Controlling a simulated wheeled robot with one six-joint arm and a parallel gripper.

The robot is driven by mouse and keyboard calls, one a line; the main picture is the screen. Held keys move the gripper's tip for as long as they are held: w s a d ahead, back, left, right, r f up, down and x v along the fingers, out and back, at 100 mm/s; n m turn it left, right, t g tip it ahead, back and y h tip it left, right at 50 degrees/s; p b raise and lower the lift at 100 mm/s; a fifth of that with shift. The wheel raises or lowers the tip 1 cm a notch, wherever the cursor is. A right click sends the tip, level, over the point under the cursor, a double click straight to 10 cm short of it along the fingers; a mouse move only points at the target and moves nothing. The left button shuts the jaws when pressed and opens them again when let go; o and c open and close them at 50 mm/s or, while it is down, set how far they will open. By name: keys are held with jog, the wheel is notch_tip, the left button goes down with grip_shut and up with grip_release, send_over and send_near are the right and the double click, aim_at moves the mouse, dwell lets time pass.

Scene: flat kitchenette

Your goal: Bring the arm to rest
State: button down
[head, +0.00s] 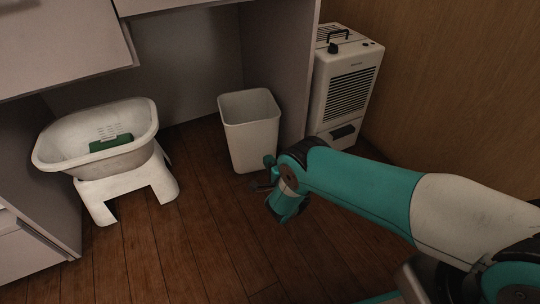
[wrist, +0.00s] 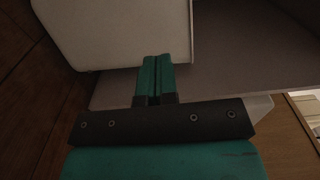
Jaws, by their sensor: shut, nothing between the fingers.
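My arm, teal and white, reaches in from the right of the head view. My gripper (wrist: 152,75) shows in the wrist view with its two teal fingers side by side, shut with nothing between them. In the head view the gripper (head: 262,183) is small and partly hidden by my wrist; it appears in front of the lower part of the white bin (head: 250,135). I cannot tell whether it touches the bin.
A white tub (head: 55,150) with a green item (head: 111,142) inside sits on a white stool (head: 160,182) at left. A white heater (head: 345,85) stands behind my arm by the wooden wall. The wooden floor (head: 200,250) in front is clear.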

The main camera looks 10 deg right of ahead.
jog(key=shift+s, duration=0.2)
jog(key=w+d+r+g+h+p, duration=0.1)
jog(key=w+r+h, duration=0.25)
jog(key=r, duration=0.45)
jog(key=w+d+r+g+h, duration=0.15)
jog(key=w+r, duration=0.25)
jog(key=r, duration=0.4)
jog(key=s+r+n+g+p, duration=0.1)
jog(key=s+r+n+g, duration=0.25)
jog(key=r, duration=0.75)
jog(key=s+a+r+n+g+y+p, duration=0.1)
jog(key=s+r+n+g+y, duration=0.2)
jog(key=s+r, duration=0.5)
jog(key=s+a+r+n+g, duration=0.1)
jog(key=s+r+n+g, duration=0.3)
jog(key=s, duration=0.6)
jog(key=s+r+n+g+y, duration=0.1)
jog(key=s+r+n, duration=0.25)
jog(key=s, duration=0.45)
jog(key=s+d+r+n+g+p, duration=0.15)
jog(key=s+n, duration=0.25)
jog(key=s, duration=0.4)
jog(key=s+r+n+g+y, duration=0.1)
jog(key=s+r+n+g, duration=0.2)
jog(key=s, duration=0.5)
notch_tip(320, 180, up, 38)
jog(key=n+t+p, duration=0.1)
jog(key=p, duration=3.7)
jog(key=shift+a+r, duration=0.15)
jog(key=shift+a, duration=0.05)
